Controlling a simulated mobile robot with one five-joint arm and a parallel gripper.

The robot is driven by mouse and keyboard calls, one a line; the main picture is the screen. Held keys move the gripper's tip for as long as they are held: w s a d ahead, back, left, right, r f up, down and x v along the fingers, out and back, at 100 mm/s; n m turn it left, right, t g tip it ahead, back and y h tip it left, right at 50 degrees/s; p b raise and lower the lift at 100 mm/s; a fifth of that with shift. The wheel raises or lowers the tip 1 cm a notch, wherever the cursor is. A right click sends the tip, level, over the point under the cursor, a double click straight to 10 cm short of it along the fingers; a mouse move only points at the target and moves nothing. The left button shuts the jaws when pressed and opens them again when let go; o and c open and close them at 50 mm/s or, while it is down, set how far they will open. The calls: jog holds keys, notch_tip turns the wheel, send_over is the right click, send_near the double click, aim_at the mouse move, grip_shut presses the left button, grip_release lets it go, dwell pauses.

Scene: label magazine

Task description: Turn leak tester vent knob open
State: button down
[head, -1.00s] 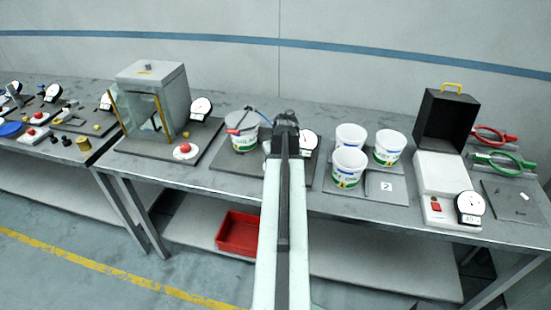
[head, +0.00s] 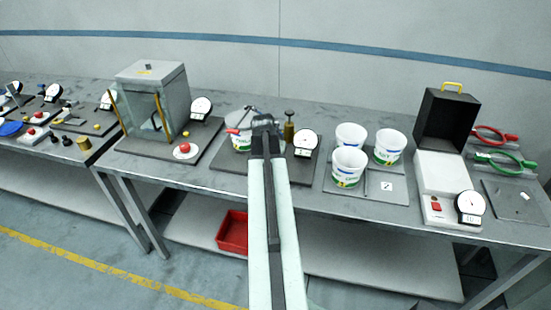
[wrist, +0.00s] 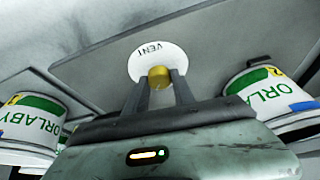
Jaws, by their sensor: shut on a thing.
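In the wrist view the brass-yellow vent knob (wrist: 159,75) stands in front of a white round plate marked VENT (wrist: 150,51). My gripper (wrist: 161,88) has one finger on each side of the knob and is shut on it. In the head view my gripper (head: 263,122) is over the leak tester's grey base plate (head: 221,162), and the knob is hidden behind it. A white tub (head: 240,144) is just left of my gripper. A brass post (head: 289,129) and a dial gauge (head: 306,143) stand to its right.
Several white tubs (head: 349,167) stand on a plate to the right, beside an open black-lidded case (head: 447,120). A glass-sided box (head: 152,100) and a red button (head: 185,148) are to the left. A red bin (head: 232,232) is on the shelf below.

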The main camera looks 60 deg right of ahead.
jog(key=shift+w+a+m, duration=0.15)
jog(key=shift+a+m, duration=0.1)
jog(key=shift+m, duration=0.05)
jog(key=c, duration=1.1)
grip_release()
jog(key=shift+w, duration=0.1)
jog(key=shift+o, duration=0.2)
jog(key=shift+d, duration=0.1)
jog(key=p+v, duration=0.7)
jog(key=shift+r, duration=0.4)
